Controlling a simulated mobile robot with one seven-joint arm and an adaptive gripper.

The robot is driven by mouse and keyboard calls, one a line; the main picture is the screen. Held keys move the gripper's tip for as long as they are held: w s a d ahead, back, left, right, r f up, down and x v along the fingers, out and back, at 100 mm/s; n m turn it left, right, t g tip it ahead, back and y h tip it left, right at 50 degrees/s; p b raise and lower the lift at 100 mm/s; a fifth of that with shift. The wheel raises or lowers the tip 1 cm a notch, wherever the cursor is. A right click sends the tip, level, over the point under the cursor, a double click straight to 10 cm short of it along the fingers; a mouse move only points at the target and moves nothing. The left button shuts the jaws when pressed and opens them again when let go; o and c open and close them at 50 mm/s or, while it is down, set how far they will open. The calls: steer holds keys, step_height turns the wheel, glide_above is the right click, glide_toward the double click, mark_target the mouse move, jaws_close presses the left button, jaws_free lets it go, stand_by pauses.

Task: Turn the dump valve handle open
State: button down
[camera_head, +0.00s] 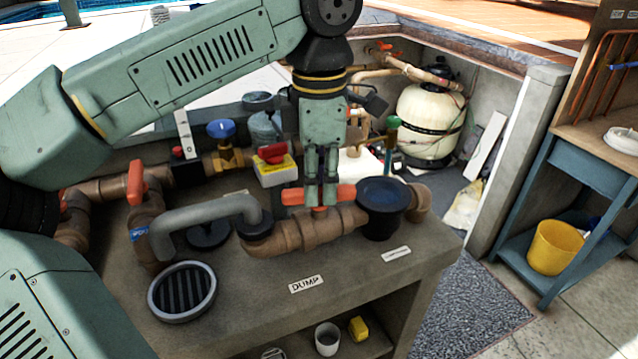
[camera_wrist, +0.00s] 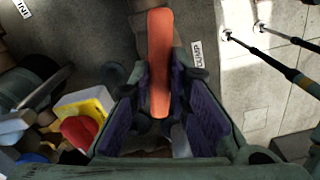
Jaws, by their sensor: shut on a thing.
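The dump valve handle (camera_head: 342,194) is an orange bar on top of a brown pipe valve (camera_head: 305,230), behind the DUMP label (camera_head: 306,284) on the bench. In the head view it lies along the pipe, running left to right. My gripper (camera_head: 321,195) points straight down over it, with its fingers around the bar near its middle. In the wrist view the orange handle (camera_wrist: 160,60) runs between the two dark finger pads of my gripper (camera_wrist: 167,105), which is shut on it. The valve stem under the fingers is partly hidden.
A grey bent pipe (camera_head: 200,212) rises left of the valve, and a dark blue-black funnel (camera_head: 383,205) stands close on the right. A yellow-and-white box with a red top (camera_head: 274,166) is behind. Another orange handle (camera_head: 135,183) stands upright further left. The bench front (camera_head: 400,280) is mostly clear.

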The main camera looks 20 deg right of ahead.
steer(key=shift+n, duration=1.5)
steer(key=c, duration=1.5)
jaws_free()
step_height(320, 180, up, 8)
steer(key=shift+f, duration=0.2)
steer(key=shift+f, duration=0.1)
